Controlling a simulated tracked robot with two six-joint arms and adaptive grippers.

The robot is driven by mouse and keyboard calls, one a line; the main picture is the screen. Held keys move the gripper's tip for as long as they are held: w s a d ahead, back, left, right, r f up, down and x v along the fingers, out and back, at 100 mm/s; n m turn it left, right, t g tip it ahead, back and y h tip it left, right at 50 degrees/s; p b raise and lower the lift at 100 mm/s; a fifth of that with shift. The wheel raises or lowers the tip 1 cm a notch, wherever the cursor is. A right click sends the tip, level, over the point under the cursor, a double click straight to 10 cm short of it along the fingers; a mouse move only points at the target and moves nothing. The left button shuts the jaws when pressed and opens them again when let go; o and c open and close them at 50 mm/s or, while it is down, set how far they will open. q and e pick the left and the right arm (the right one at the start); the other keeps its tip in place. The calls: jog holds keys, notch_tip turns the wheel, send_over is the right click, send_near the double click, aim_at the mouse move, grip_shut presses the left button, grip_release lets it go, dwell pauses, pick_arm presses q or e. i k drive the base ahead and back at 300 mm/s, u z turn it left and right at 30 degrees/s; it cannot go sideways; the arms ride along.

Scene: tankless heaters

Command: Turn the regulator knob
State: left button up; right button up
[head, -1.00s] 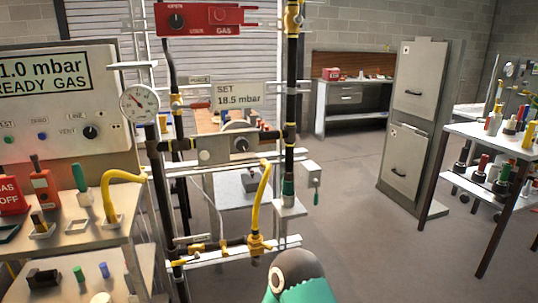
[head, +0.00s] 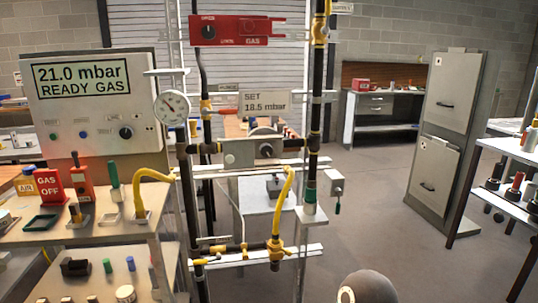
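The regulator (head: 240,152) is a grey block set in the dark pipework at the middle of the head view, with a dark knob (head: 266,150) on its front. A sign (head: 265,102) above it reads SET 18.5 mbar. The panel display (head: 81,77) at the left reads 21.0 mbar, READY GAS. A round gauge (head: 172,107) stands left of the regulator. Neither gripper is in view. Only a dark rounded part of one of my arms shows at the bottom edge, well below and right of the knob.
A red gas valve plate (head: 236,30) is above the regulator. Yellow hoses (head: 284,205) and pipes surround it. A bench (head: 40,235) with tools and a GAS OFF block stands left, a grey cabinet (head: 445,140) right. The floor (head: 375,200) between is clear.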

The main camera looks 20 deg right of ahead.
aim_at(267, 150)
jog(key=z, duration=0.05)
jog(key=i, duration=1)
jog(key=u, duration=0.05)
